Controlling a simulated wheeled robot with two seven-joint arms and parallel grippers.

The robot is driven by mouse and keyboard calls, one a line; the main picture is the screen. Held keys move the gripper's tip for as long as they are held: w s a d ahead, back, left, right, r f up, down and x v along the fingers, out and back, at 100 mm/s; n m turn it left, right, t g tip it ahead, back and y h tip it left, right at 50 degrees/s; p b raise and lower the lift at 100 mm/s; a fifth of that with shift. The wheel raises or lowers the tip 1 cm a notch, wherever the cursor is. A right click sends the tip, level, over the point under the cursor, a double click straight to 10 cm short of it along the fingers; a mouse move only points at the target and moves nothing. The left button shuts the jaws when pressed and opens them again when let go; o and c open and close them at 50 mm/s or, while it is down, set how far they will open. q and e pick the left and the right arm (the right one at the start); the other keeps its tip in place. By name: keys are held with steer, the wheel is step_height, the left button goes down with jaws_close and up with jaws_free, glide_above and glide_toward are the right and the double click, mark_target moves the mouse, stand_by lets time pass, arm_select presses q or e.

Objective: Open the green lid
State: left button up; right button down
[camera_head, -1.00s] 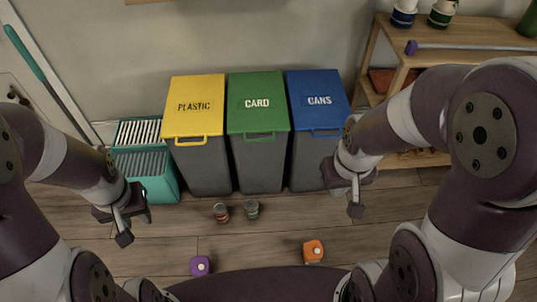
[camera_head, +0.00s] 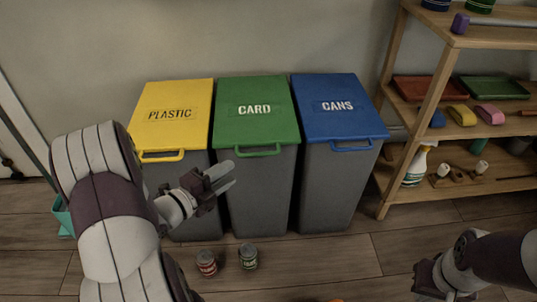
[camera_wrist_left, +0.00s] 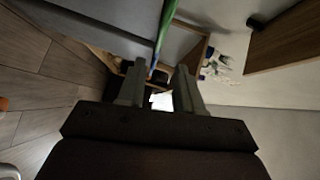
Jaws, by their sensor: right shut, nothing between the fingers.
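The green lid (camera_head: 255,110), marked CARD, lies closed on the middle grey bin (camera_head: 255,195). Its green handle (camera_head: 260,152) sticks out at the front edge. My left gripper (camera_head: 226,178) is open and empty in front of this bin, just below and left of the handle. In the left wrist view a thin green edge of the lid (camera_wrist_left: 166,28) shows beyond the open fingers (camera_wrist_left: 158,88). My right gripper (camera_head: 428,290) is shut and empty at the bottom right of the head view, far from the lid, partly cut off.
The yellow PLASTIC lid (camera_head: 172,112) and blue CANS lid (camera_head: 338,105) flank it, both closed. Two cans, one red (camera_head: 206,263) and one green (camera_head: 248,256), stand on the floor in front. A wooden shelf (camera_head: 430,90) stands right. The floor between the bins and my right gripper is clear.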

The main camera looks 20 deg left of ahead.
mark_target(256, 155)
arm_select(q)
steer(key=b+x, duration=0.5)
steer(key=x, duration=0.7)
steer(key=shift+a+f, duration=0.1)
jaws_close()
